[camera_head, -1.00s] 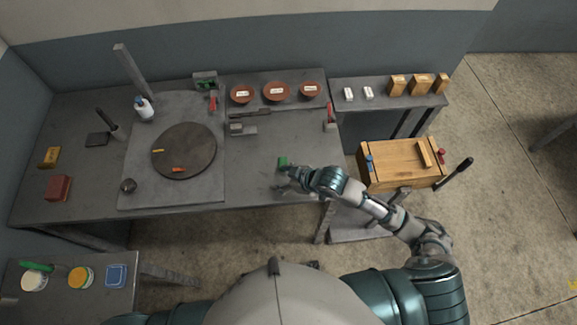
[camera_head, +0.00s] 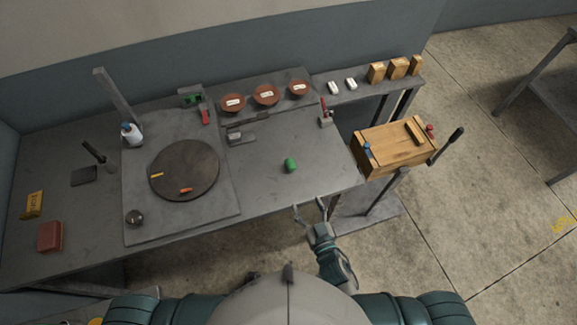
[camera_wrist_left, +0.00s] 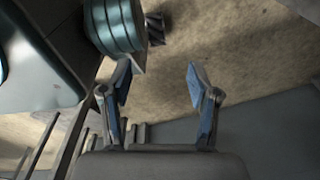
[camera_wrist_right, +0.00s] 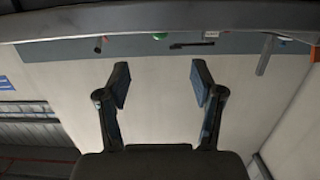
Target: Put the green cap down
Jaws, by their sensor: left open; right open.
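The green cap (camera_head: 290,165) sits on the bare right part of the grey workbench (camera_head: 270,190) in the head view. My right gripper (camera_head: 309,206) is open and empty. It is just off the front edge of the bench, below and to the right of the cap, and apart from it. In the right wrist view, the open fingers (camera_wrist_right: 158,82) have nothing between them, and a small green thing (camera_wrist_right: 160,36) shows at the bench's edge. My left gripper (camera_wrist_left: 158,80) is open and empty above the floor in the left wrist view; it is not visible in the head view.
A round dark turntable (camera_head: 184,170) stands left of the cap. Several red-brown bowls (camera_head: 266,95) line the back. A wooden crate (camera_head: 397,148) with a black handle stands right of the bench. The bench surface around the cap is clear.

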